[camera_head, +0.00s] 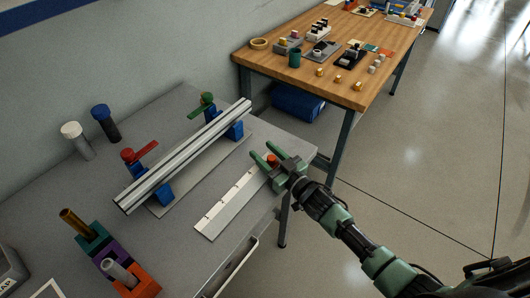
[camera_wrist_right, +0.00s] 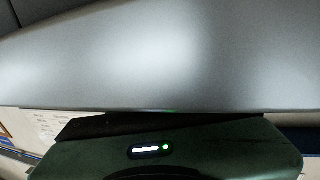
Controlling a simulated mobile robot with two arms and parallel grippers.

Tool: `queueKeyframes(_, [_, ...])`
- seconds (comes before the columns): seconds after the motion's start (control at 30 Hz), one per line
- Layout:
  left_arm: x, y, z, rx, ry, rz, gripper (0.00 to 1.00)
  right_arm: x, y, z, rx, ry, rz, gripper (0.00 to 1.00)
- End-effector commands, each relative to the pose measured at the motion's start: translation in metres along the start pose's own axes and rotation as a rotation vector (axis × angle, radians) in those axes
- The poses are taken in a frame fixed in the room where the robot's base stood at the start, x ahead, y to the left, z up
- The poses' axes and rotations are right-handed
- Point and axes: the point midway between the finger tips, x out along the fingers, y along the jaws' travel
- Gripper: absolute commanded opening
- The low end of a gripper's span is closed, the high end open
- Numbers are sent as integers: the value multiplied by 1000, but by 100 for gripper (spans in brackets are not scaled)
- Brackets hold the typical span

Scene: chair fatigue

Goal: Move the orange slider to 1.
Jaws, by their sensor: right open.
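The orange slider (camera_head: 272,160) is a small knob at the far right end of the pale slider track (camera_head: 229,202), which lies on the grey bench with several marks along it. Any numbers by the marks are too small to read. My right gripper (camera_head: 262,150) is open over that end of the track, with the slider showing between its two green fingers. I cannot tell whether a finger touches it. The right wrist view shows a dark green part of my arm (camera_wrist_right: 165,150) under a blurred silver surface; the slider is not seen there. My left gripper is not in view.
A silver rail (camera_head: 185,155) on blue supports, with red and green levers, runs behind the track. Capped cylinders (camera_head: 105,122) and coloured blocks (camera_head: 118,262) stand at the left. A wooden table (camera_head: 300,68) with small items stands beyond. Bare bench lies left of the track.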

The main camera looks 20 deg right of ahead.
Motion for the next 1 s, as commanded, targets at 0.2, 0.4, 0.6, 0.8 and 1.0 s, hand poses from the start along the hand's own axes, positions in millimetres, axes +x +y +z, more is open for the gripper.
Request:
queueKeyframes(0.2, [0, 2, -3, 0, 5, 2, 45, 0, 0, 0, 0, -1, 0, 38])
queueKeyframes(0.4, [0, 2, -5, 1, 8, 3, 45, 0, 0, 0, 0, -1, 0, 0])
queueKeyframes(0.6, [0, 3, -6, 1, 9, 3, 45, 0, 0, 1, 1, -1, 0, 0])
queueKeyframes(0.8, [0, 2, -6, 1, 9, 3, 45, 0, 0, 1, 0, -1, 0, 0])
queueKeyframes(1.0, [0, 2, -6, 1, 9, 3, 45, -1, 0, 1, 0, -1, 0, 0])
